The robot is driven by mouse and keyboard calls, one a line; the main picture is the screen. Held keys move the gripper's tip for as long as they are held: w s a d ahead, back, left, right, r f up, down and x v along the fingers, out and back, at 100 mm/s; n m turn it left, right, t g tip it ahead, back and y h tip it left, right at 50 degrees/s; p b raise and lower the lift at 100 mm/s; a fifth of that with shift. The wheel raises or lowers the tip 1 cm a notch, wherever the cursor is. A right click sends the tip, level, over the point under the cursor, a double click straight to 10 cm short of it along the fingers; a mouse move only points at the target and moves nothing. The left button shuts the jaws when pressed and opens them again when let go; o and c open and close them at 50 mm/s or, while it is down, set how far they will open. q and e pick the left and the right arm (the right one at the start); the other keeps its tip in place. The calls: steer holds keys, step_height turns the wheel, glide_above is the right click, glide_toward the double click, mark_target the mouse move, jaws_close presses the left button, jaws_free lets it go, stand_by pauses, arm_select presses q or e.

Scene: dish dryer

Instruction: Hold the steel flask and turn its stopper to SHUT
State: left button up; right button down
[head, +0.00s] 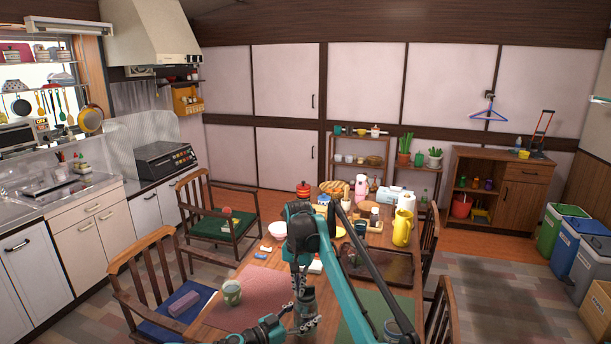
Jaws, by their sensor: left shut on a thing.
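The steel flask (305,314) appears as a dark grey upright body at the near middle of the table, small and partly covered by my grippers. My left gripper (287,325) comes in low from the left and is shut on the flask's side. My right gripper (302,283) points down from above, over the flask's top. Its fingers are too small and dark to show whether they are open or shut, or whether they touch the stopper. The stopper and any SHUT mark are hidden at the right gripper's fingers.
A green patterned cup (232,293) stands on the pink mat (262,285) to the left. A brown tray (405,284) and a yellow jug (402,228) are to the right. A white bowl (277,230) and crowded tableware stand behind. Chairs surround the table.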

mark_target(308, 292)
steer(key=shift+a, duration=0.1)
stand_by(0.3)
steer(key=shift+s+a, duration=0.2)
steer(key=shift+s, duration=0.1)
steer(key=s+d+r, duration=0.1)
steer(key=d+r, duration=0.2)
steer(key=r, duration=0.4)
steer(key=shift+s+d+f, duration=0.1)
steer(key=shift+s+f, duration=0.05)
steer(key=shift+f, duration=1.6)
steer(key=shift+s+f, duration=0.1)
steer(key=shift+f, duration=1.65)
steer(key=shift+w, duration=0.65)
steer(key=shift+a, duration=0.7)
